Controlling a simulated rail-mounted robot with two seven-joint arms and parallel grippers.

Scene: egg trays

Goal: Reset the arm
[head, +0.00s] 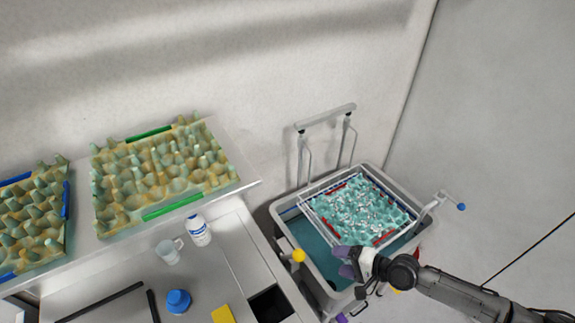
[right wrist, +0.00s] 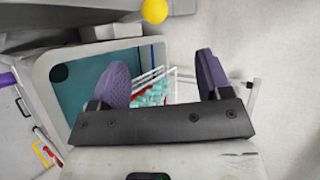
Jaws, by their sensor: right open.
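My right gripper (head: 345,262) is open, with nothing seen between its purple fingers. It is over the near side of the grey tub (head: 428,195), beside a teal egg tray (head: 355,208) in a white wire frame. The tray has red and blue strips and sits in the tub's upper part. In the right wrist view the two fingers (right wrist: 163,68) stand wide apart. The tub's teal inside (right wrist: 85,85) shows there, and part of the teal tray (right wrist: 155,93) shows between the fingers. My left gripper is not in view.
A yellowish egg tray with green strips (head: 150,133) and one with blue strips (head: 66,200) lie on the left shelf. A clear mug (head: 168,252), a white bottle (head: 199,231), a blue item (head: 178,301) and a yellow item (head: 222,314) are on the counter. A yellow knob (head: 298,255) is near the tub.

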